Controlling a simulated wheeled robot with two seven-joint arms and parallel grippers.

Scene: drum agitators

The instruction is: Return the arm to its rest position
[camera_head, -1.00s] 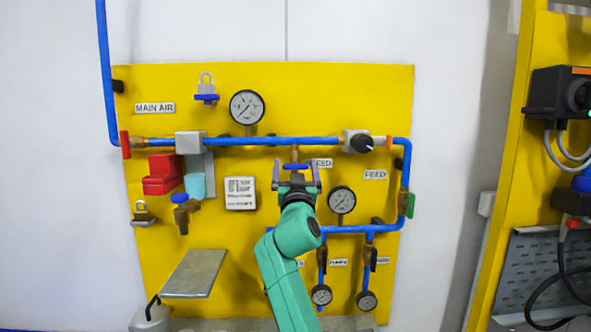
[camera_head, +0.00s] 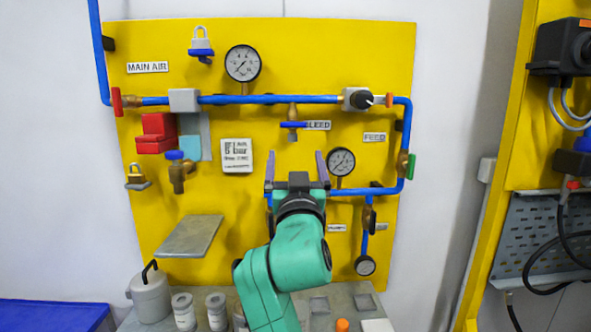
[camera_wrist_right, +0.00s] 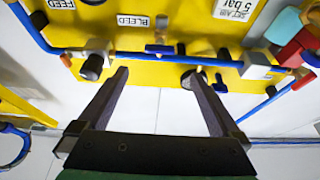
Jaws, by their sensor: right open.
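My right arm, in green, comes up from the bottom of the head view. Its gripper (camera_head: 296,168) is open and empty, fingers pointing up, in front of the yellow panel (camera_head: 300,55) and below the blue-handled bleed valve (camera_head: 292,125). The gripper is apart from that valve. In the right wrist view the two dark fingers (camera_wrist_right: 160,95) are spread with nothing between them. The bleed valve also shows there (camera_wrist_right: 160,48), beyond the fingertips. The arm hides part of the lower blue pipe. My left gripper is not in view.
The panel carries gauges (camera_head: 243,63), blue pipes, a red main-air handle (camera_head: 117,101), padlocks and a tilted grey shelf (camera_head: 190,236). Below stands a grey bench (camera_head: 355,290) with canisters (camera_head: 184,311) and an orange piece (camera_head: 342,324). A yellow frame (camera_head: 500,200) with cables stands right.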

